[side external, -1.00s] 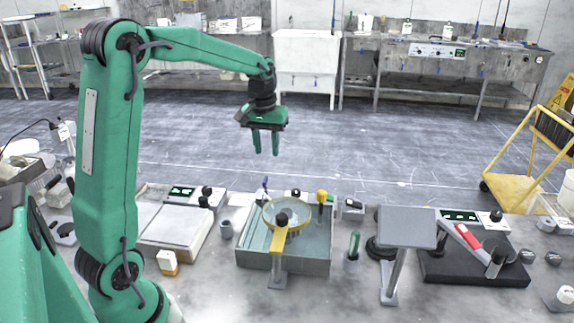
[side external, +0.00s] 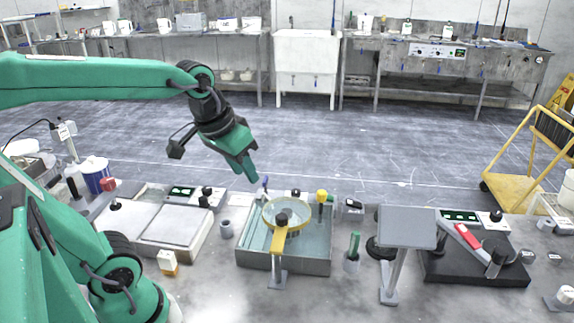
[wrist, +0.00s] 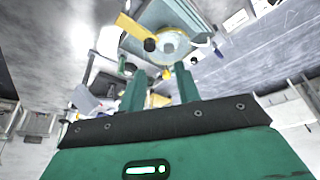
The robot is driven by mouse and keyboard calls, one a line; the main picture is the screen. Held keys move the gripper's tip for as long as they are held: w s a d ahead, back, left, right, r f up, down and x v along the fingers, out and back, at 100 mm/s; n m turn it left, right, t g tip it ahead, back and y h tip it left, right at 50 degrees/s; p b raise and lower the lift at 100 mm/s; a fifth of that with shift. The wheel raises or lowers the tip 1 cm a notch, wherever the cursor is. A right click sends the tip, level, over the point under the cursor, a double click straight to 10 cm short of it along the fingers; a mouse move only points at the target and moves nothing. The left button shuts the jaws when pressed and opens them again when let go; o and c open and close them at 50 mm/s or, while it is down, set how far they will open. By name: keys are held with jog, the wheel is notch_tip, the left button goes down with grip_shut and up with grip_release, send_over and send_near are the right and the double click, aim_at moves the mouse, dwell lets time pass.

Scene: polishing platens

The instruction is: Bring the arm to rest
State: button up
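My gripper (side external: 248,173) hangs tilted in the air, above and to the left of the water basin. In the wrist view its two green fingers (wrist: 161,84) stand apart, and I see nothing held between them. In the side view the fingers overlap, so their gap is hidden there. My arm is bent, with its upper link nearly level at the left.
A blue-grey basin (side external: 300,262) with a round ring and a yellow arm (side external: 277,245) stands below. A pale two-part platen unit (side external: 172,236) is left of it; a grey plate on a stand (side external: 407,228) is right. A yellow cart (side external: 520,186) stands farther right.

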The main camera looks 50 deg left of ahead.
jog(key=shift+m+t, duration=0.6)
jog(key=shift+m, duration=0.3)
jog(key=shift+s+d+f, duration=0.3)
jog(key=shift+s+d, duration=0.15)
jog(key=shift+s, duration=0.4)
jog(key=shift+s+d+f, duration=0.3)
jog(key=shift+s+d, duration=0.1)
jog(key=shift+s, duration=0.4)
jog(key=shift+s+d+f, duration=0.3)
jog(key=shift+s+d, duration=0.15)
jog(key=shift+s, duration=0.4)
